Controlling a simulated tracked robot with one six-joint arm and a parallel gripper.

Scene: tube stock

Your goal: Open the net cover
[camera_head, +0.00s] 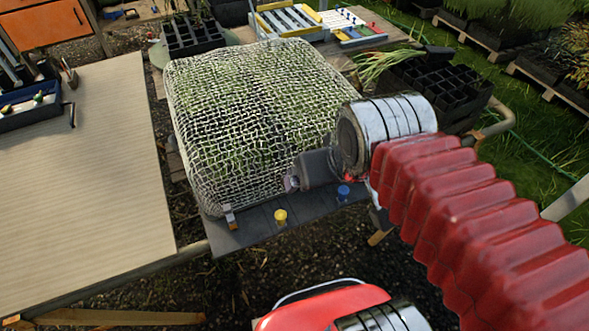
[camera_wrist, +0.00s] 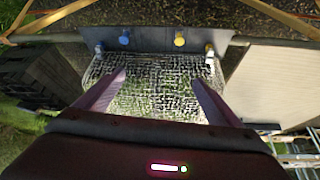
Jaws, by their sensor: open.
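The net cover (camera_head: 250,110) is a white mesh dome, closed over green plants on a dark bench board (camera_head: 240,240). It also shows in the wrist view (camera_wrist: 150,88), from above. A small pale clip (camera_head: 230,216) sits at its near left corner. A yellow knob (camera_head: 280,216) and a blue knob (camera_head: 343,192) stand on the board in front of the net. My gripper (camera_head: 292,182) is at the net's near right side in the head view. In the wrist view its two fingers (camera_wrist: 158,77) are apart over the net, with nothing between them. I cannot tell whether they touch the mesh.
A wide beige table (camera_head: 80,180) stands on the left, with a blue tray (camera_head: 30,106) on it. Black cell trays (camera_head: 440,90) are at the right behind my arm. A rack with coloured tubes (camera_head: 350,28) is at the back. Gravel and grass lie around.

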